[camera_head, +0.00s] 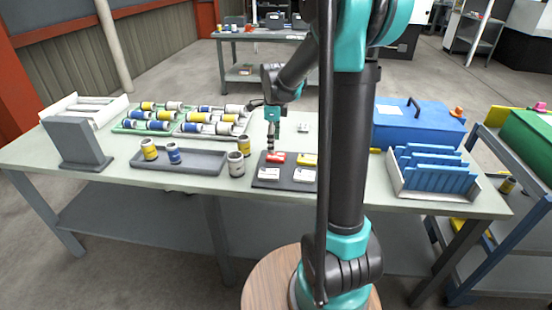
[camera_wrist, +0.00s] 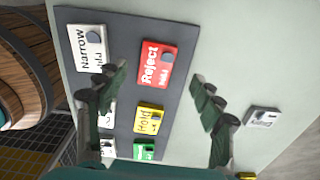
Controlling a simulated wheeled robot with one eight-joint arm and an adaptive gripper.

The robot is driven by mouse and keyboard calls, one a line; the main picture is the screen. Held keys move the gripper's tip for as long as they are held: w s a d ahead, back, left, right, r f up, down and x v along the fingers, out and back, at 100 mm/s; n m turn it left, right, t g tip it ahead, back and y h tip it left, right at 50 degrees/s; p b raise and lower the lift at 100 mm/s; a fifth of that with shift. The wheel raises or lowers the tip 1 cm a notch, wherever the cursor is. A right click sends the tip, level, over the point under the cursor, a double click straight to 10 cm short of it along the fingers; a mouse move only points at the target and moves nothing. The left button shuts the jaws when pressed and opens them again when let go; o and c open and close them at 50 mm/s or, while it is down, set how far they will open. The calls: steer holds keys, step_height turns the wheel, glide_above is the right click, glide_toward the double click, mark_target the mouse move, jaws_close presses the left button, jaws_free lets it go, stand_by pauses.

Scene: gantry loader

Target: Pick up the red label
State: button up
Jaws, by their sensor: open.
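The red label (camera_head: 276,157) is a small flat tag lying on a dark board (camera_head: 286,185) on the worktable. In the wrist view the red label (camera_wrist: 165,64) reads "Reject" and has a grey round knob on it. My gripper (camera_head: 270,149) points down just above and slightly left of the red label in the head view. In the wrist view my gripper (camera_wrist: 159,76) is open and empty, its two fingers apart on either side of the label area. The gap in height between fingertips and label is hard to judge.
On the board are a white "Narrow" label (camera_wrist: 88,48), a yellow label (camera_wrist: 149,120) and a green label (camera_wrist: 145,151). Another white label (camera_wrist: 262,118) lies off the board. Cans (camera_head: 235,164) and a grey tray (camera_head: 205,168) stand left; a blue box (camera_head: 415,125) stands right.

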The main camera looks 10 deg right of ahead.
mark_target(273, 156)
step_height(273, 156, down, 5)
steer(key=shift+s+a, duration=0.15)
steer(key=c, duration=1.1)
steer(key=shift+r, duration=0.1)
steer(key=shift+c, duration=0.2)
